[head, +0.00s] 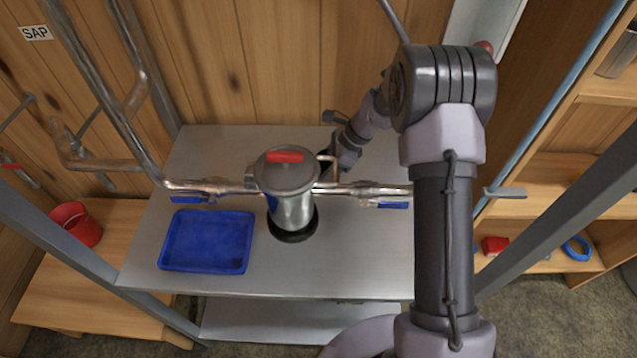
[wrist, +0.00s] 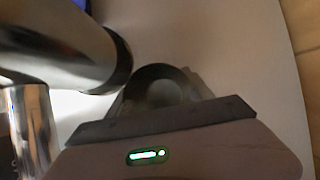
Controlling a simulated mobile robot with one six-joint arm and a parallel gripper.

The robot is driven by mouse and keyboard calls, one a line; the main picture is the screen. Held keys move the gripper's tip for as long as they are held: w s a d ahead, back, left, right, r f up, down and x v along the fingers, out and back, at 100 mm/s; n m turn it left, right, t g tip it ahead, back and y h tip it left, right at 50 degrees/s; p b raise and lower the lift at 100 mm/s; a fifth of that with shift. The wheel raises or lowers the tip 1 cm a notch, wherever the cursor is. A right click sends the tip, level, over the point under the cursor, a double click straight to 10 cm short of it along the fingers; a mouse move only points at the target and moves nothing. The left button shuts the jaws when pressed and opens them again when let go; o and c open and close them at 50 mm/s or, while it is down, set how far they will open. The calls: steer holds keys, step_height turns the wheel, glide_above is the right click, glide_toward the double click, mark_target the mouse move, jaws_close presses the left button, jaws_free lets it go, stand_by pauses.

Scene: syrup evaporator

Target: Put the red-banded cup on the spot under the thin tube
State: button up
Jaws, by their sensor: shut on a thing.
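My gripper (head: 332,163) is behind the steel vessel in the head view, low over the metal table; its fingertips are mostly hidden there. In the wrist view my gripper (wrist: 163,82) is shut around a dark, round-mouthed cup (wrist: 165,93), seen from above. No red band shows on it from this angle, and I cannot tell if it touches the table. A thin bent tube (head: 334,170) comes off the pipe right of the vessel, close to my gripper. The spot under it is hidden in the head view.
The steel vessel (head: 291,205) with a red handle stands mid-table, close left of the cup in the wrist view. Pipes with blue-handled valves run to both sides. A blue tray (head: 207,240) lies front left. A red bucket (head: 75,224) stands on the left bench.

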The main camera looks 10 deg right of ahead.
step_height(320, 180, down, 3)
steer(key=shift+f+b, duration=0.1)
steer(key=shift+b, duration=0.3)
steer(key=o, duration=1.4)
steer(key=shift+c, duration=0.2)
